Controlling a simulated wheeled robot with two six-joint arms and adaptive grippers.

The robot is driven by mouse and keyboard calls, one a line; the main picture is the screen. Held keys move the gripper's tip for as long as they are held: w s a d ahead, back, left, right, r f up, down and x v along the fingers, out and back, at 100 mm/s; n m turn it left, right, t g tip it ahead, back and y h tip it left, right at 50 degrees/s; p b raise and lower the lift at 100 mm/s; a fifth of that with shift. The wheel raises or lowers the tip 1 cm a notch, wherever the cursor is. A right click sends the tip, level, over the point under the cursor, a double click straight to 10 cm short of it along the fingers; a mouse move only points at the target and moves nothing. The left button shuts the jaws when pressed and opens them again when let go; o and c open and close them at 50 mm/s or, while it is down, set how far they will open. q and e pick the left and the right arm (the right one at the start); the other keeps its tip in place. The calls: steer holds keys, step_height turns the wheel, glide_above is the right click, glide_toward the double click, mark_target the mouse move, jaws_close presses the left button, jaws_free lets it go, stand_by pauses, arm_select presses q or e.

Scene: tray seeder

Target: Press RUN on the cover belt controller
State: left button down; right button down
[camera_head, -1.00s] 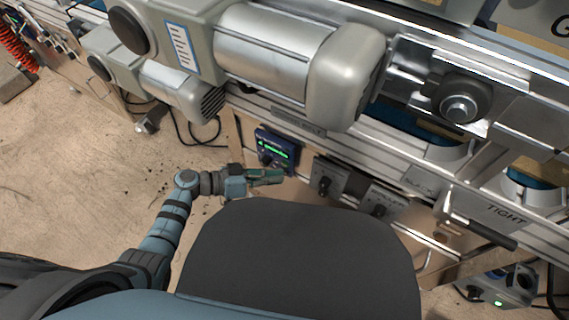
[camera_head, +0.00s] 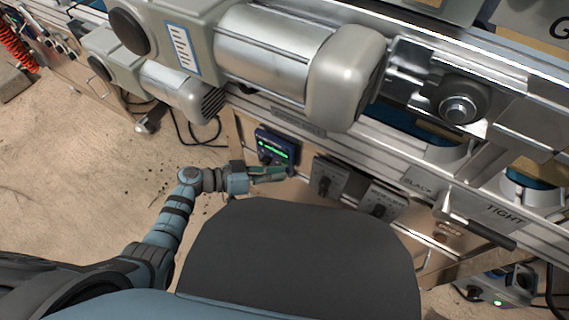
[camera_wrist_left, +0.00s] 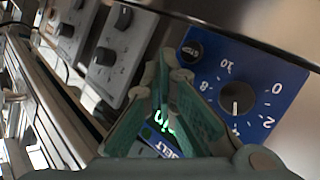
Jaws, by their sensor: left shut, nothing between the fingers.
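The cover belt controller (camera_head: 277,144) is a blue box with a lit green display, mounted on the machine's side. The left wrist view shows its blue face (camera_wrist_left: 262,72) close up, with a black dial (camera_wrist_left: 236,97), a dark STOP button (camera_wrist_left: 191,50) and the green display (camera_wrist_left: 163,122) partly behind my fingers. I cannot make out a RUN button; my fingers cover part of the face. My left gripper (camera_head: 291,171) is shut and empty, just below the controller in the head view. In the wrist view its fingertips (camera_wrist_left: 168,62) come together beside the STOP button; contact is unclear.
Two grey control boxes with black knobs, one (camera_head: 330,178) and another (camera_head: 383,199), sit right of the controller on the same side. A large motor (camera_head: 275,50) overhangs above. A lever with a TIGHT plate (camera_head: 505,215) is at right. The floor at left is open.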

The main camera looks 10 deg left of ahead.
arm_select(q)
steer(key=shift+w+d, duration=0.1)
steer(key=shift+w, duration=0.15)
stand_by(0.5)
steer(key=shift+s+a+p, duration=0.3)
steer(key=shift+s+p, duration=0.35)
steer(key=shift+s, duration=0.1)
steer(key=s+p, duration=0.1)
steer(key=s+a+p, duration=0.1)
steer(key=s, duration=0.1)
steer(key=s+a+p, duration=0.1)
steer(key=shift+s, duration=0.35)
